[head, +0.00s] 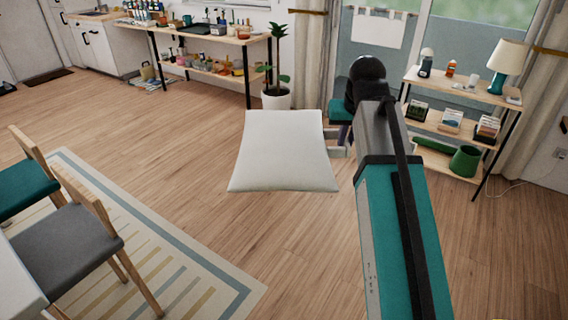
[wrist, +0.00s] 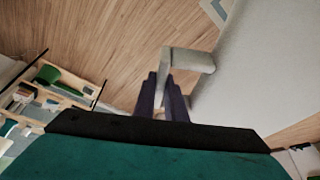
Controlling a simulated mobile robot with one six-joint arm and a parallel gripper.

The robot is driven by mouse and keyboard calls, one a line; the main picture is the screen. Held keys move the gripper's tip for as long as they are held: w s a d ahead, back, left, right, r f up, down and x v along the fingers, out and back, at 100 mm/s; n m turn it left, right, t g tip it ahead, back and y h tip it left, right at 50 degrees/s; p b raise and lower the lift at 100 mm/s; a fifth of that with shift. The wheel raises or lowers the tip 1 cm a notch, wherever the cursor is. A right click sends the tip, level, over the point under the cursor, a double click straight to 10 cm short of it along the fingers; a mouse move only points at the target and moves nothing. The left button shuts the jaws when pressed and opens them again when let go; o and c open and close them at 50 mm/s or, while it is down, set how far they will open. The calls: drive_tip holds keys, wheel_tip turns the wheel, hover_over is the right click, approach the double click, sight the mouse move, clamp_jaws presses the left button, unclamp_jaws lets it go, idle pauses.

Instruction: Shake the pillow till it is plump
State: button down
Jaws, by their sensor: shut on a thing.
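The white pillow (head: 283,150) hangs in the air over the wood floor, left of my arm in the head view. In the wrist view the pillow (wrist: 262,70) fills the right side as a pale, blurred surface. My gripper (head: 337,143) is at the pillow's right edge and shut on it. In the wrist view my gripper (wrist: 190,62) shows a light finger against the pillow's edge. The exact pinch of the fingers on the cloth is partly hidden.
A potted plant (head: 276,85) stands behind the pillow by a long shelf (head: 215,40). A shelf with a lamp (head: 508,60) stands at right. A striped rug (head: 150,235) and chairs (head: 70,245) are at left. Bare floor (head: 300,260) lies in front.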

wheel_tip(320, 180, down, 7)
wheel_tip(320, 180, up, 6)
drive_tip(key=shift+w+r, duration=0.15)
drive_tip(key=shift+r, duration=0.4)
wheel_tip(320, 180, down, 7)
wheel_tip(320, 180, up, 7)
wheel_tip(320, 180, down, 7)
wheel_tip(320, 180, up, 7)
wheel_tip(320, 180, down, 7)
drive_tip(key=shift+f, duration=0.15)
idle(0.9)
idle(0.4)
